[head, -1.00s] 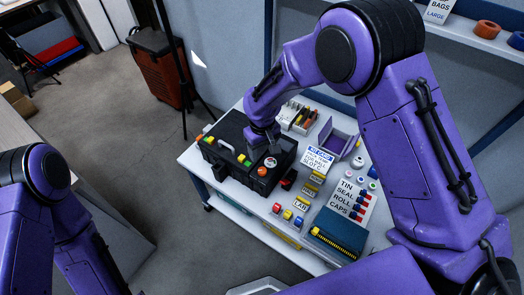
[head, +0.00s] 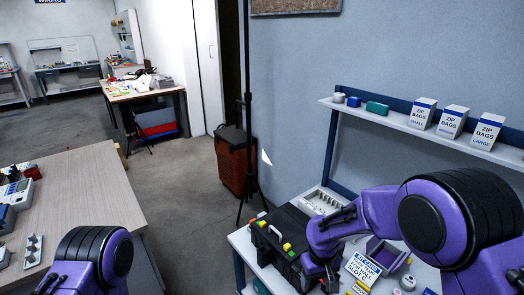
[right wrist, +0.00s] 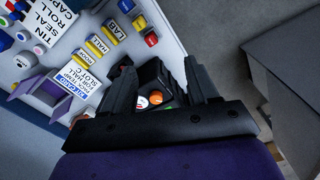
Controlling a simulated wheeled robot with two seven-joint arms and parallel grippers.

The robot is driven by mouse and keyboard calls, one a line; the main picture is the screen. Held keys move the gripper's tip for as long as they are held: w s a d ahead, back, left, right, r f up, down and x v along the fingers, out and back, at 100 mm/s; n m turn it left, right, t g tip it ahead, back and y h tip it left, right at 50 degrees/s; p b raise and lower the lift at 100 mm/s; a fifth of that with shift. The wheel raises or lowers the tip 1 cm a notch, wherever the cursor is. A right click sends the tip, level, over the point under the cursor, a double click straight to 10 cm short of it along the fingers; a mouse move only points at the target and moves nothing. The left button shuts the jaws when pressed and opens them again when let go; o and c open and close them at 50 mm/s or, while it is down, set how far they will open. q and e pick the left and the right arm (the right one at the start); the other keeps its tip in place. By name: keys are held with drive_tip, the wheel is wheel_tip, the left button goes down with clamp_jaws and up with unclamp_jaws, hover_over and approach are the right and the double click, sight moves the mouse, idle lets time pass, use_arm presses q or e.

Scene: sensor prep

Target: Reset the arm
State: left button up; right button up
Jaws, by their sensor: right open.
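My right arm (head: 380,210) reaches in from the right in the head view, bent down over the black case (head: 272,238) on the white table. In the right wrist view my right gripper (right wrist: 160,64) has its two dark fingers spread apart, with nothing held between them. Part of the black case (right wrist: 152,76) shows beyond the fingers, with an orange round piece (right wrist: 156,98) and a red-and-white one (right wrist: 141,102). In the head view the right fingertips are at the bottom edge and hard to make out. My left arm (head: 95,255) shows at bottom left; its gripper is out of frame.
A purple box (head: 383,253) and a kit card (head: 362,268) sit close to my right wrist. A white tray (head: 320,200) is behind the case. A shelf (head: 400,122) with zip-bag boxes is on the wall.

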drive_tip(key=s+d+f+m+t, duration=0.2)
drive_tip(key=s+d+f, duration=0.1)
drive_tip(key=s+d+f+m+t+h, duration=0.1)
drive_tip(key=s+d+f+m+t, duration=0.1)
drive_tip(key=s+d+f+m, duration=0.1)
drive_tip(key=s+d+f+m+t, duration=0.2)
drive_tip(key=s+d+f, duration=0.1)
drive_tip(key=s+f, duration=0.1)
drive_tip(key=shift+s+d+f+m+t+b, duration=0.2)
drive_tip(key=shift+f+m+t+b, duration=0.1)
drive_tip(key=shift+f+m, duration=0.15)
drive_tip(key=s+d+f+m+g+h, duration=0.1)
drive_tip(key=s+d+f, duration=0.1)
drive_tip(key=s, duration=0.8)
drive_tip(key=s+d+f+g+h, duration=0.1)
drive_tip(key=s+d+f+g, duration=0.1)
drive_tip(key=s, duration=0.8)
drive_tip(key=shift+s+d+f+m+b, duration=0.2)
drive_tip(key=shift+d+f+m+b, duration=0.15)
drive_tip(key=shift+d, duration=0.5)
